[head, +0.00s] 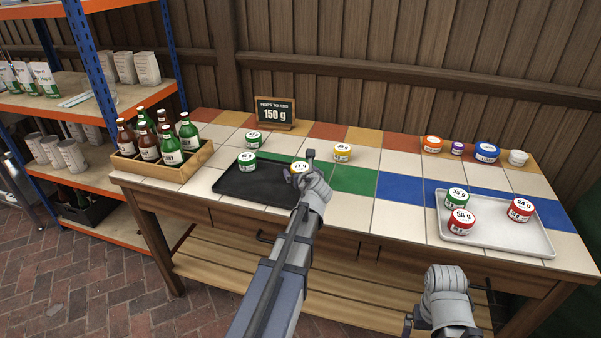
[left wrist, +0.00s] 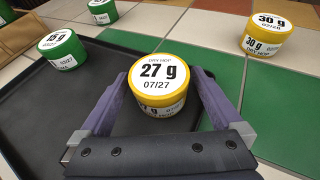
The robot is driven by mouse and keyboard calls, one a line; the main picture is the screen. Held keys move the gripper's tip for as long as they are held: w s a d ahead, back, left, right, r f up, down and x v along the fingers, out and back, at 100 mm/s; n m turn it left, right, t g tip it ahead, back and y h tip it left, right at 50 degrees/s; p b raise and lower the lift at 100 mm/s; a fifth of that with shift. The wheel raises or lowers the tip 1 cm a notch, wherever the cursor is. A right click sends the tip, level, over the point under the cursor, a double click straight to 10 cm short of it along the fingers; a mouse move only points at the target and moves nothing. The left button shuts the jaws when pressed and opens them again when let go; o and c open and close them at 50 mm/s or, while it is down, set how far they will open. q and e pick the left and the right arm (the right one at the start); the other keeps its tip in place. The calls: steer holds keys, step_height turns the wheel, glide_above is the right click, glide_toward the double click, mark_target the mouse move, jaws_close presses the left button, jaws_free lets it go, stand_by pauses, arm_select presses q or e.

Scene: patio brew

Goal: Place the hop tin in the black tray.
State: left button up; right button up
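The yellow hop tin marked 27 g (head: 300,166) is over the right back part of the black tray (head: 235,187). In the left wrist view the yellow tin (left wrist: 160,78) sits between the two fingers of my left gripper (left wrist: 163,88), which appear closed against its sides. I cannot tell whether its base touches the tray. In the head view my left gripper (head: 303,172) partly covers the tin. A green tin marked 15 g (head: 246,160) stands at the tray's back left. My right gripper (head: 410,322) is low at the front, its fingers mostly hidden.
A green tin (head: 253,138) and a yellow 30 g tin (head: 342,152) stand behind the tray. A wooden bottle crate (head: 165,168) is at left. A pale tray (head: 490,239) with three tins is at right. A sign (head: 275,113) reads 150 g. Several tins line the back right.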

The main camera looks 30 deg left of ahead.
arm_select(q)
steer(key=shift+r, duration=0.15)
steer(key=p+v, duration=0.4)
steer(key=v, duration=0.6)
steer(key=shift+s+r, duration=0.1)
steer(key=shift+r, duration=0.15)
steer(key=shift+p+v, duration=0.4)
steer(key=shift+v, duration=0.45)
